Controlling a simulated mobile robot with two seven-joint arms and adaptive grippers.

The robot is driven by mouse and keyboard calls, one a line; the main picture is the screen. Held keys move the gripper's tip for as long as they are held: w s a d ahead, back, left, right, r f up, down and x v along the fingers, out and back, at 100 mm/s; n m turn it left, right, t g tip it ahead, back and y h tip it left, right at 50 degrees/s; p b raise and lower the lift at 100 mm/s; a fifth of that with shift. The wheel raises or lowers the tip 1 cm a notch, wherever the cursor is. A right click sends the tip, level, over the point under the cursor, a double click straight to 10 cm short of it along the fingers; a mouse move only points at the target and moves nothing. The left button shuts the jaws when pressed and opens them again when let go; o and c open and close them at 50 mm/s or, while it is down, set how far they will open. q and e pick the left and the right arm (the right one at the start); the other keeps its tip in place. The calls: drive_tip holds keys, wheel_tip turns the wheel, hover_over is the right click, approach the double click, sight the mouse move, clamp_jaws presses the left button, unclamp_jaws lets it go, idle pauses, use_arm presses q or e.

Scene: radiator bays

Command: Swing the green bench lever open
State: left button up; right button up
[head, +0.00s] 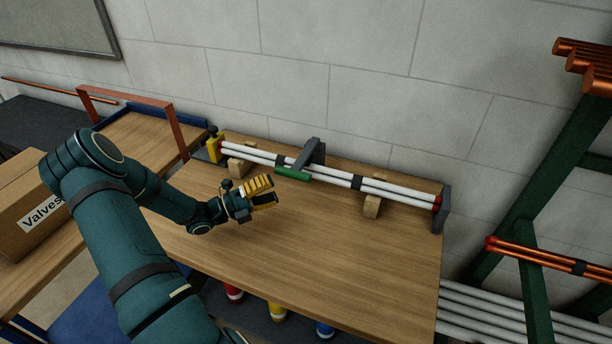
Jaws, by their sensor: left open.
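The green bench lever (293,173) is a short green bar at the back of the wooden workbench (340,250). It lies along the front of a bundle of white pipes (333,179), beside a dark grey clamp block (313,153). My left gripper (270,191) has yellow fingers and is open and empty. It is over the bench, in front of and slightly left of the lever, apart from it in the picture. My right gripper is not in view.
Wooden blocks (371,206) support the pipes, with a dark end stop (441,210) at right. A cardboard box (30,205) labelled "Valves" stands at left. A green rack (545,190) with copper pipes stands at right. The front bench top is clear.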

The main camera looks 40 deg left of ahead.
sight(304, 177)
use_arm(q)
drive_tip(key=x, duration=1)
drive_tip(key=shift+w+f+b, duration=0.1)
drive_tip(key=shift+b, duration=0.25)
clamp_jaws()
